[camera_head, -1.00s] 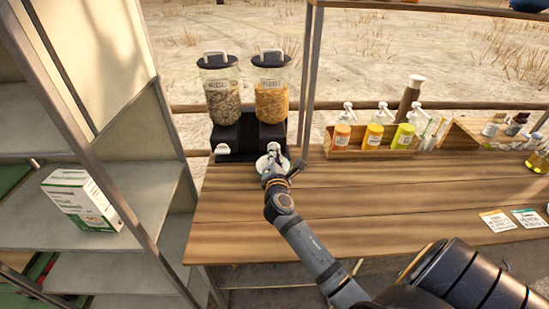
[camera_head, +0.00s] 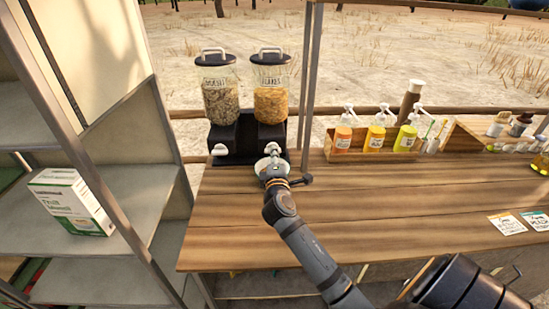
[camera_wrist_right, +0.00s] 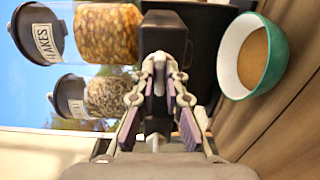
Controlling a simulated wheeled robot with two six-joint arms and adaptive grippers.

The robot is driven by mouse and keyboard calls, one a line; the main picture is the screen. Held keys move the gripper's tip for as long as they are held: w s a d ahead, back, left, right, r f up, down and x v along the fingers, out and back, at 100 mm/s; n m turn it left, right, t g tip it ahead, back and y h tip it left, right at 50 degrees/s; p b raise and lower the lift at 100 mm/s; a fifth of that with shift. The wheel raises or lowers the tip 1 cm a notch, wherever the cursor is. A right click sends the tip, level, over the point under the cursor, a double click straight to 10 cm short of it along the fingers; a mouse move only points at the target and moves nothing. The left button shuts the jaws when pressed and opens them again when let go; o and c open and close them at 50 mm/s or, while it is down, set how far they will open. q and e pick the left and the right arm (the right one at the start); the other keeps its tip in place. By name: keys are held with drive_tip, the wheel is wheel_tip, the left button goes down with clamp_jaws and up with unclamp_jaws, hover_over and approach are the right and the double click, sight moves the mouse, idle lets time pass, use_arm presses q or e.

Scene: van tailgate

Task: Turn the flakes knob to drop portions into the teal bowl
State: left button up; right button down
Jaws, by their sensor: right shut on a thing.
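The flakes dispenser (camera_head: 271,100) has a dark lid and a clear jar with orange-gold flakes; its label reads FLAKES in the wrist view (camera_wrist_right: 42,42). My right gripper (camera_head: 271,164) is at the front of its black base. In the wrist view its fingers (camera_wrist_right: 160,74) are shut on the pale flakes knob (camera_wrist_right: 160,60). The teal bowl (camera_wrist_right: 276,72) stands beside the dispenser base there, white inside with tan contents. In the head view the gripper mostly covers the knob and bowl. My left gripper is out of view.
The muesli dispenser (camera_head: 220,95) stands just left, with its own white knob (camera_head: 220,150). A wooden rack (camera_head: 350,153) with pump bottles is to the right. A shelf holding a carton (camera_head: 75,205) is at the left. The middle of the wooden counter (camera_head: 400,190) is clear.

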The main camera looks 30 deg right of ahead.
idle(0.5)
drive_tip(key=c, duration=1.4)
unclamp_jaws()
drive_tip(key=v, duration=0.7)
drive_tip(key=shift+s, duration=0.3)
drive_tip(key=shift+a+f, duration=0.1)
